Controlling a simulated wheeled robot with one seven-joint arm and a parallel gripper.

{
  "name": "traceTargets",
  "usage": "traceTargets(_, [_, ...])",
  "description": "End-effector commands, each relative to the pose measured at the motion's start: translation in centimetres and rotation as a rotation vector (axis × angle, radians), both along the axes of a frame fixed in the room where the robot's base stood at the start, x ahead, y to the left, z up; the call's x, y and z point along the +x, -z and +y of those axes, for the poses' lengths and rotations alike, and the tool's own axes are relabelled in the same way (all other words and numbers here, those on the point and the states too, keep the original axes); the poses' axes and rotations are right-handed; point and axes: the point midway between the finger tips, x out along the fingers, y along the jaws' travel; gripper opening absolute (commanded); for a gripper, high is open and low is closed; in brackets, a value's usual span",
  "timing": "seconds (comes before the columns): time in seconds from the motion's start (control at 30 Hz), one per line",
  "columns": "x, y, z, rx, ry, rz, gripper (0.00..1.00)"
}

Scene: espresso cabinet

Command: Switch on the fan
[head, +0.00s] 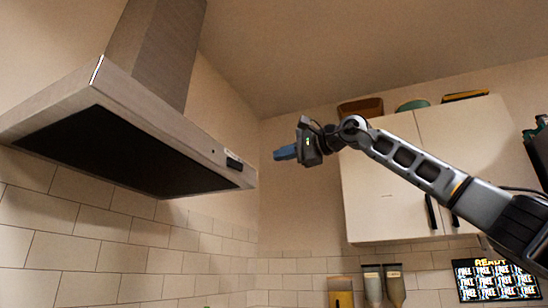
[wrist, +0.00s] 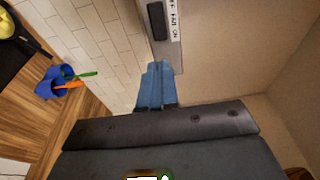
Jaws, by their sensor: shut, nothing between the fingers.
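The fan is a grey metal range hood (head: 160,110) with a dark underside, on the left in the head view. A dark switch panel (head: 234,163) sits on its front edge near the right end. In the wrist view the hood's edge (wrist: 172,62) shows a black switch (wrist: 157,20) beside a white label that seems to read "FAN ON". My gripper (head: 277,154) is shut and empty, its blue fingers pointing left toward the hood's right end, with a gap between in the head view. In the wrist view its fingertips (wrist: 158,66) appear just below the switch.
White wall cabinets (head: 430,165) with bowls on top stand behind my arm. Dispensers (head: 383,285) and a lit screen (head: 495,279) are below. The wrist view shows a wooden counter (wrist: 85,110) with a blue cup (wrist: 55,82) and utensils. Air around my gripper is free.

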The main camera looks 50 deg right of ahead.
Motion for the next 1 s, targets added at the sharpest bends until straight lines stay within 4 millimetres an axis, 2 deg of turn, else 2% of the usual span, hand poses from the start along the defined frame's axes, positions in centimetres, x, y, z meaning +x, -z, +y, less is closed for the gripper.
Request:
traceTargets(0.3, [6.3, -0.2, 1.1, 0.002, -0.003, 0.001, 0.0])
traceTargets(0.5, [9.7, -0.2, 1.5, 0.002, -0.002, 0.001, 0.0])
traceTargets(0.7, [11.6, -0.1, 1.7, 0.001, -0.001, 0.001, 0.0])
traceTargets(1.0, [12.1, 0.1, 1.7, 0.0, -0.001, 0.001, 0.0])
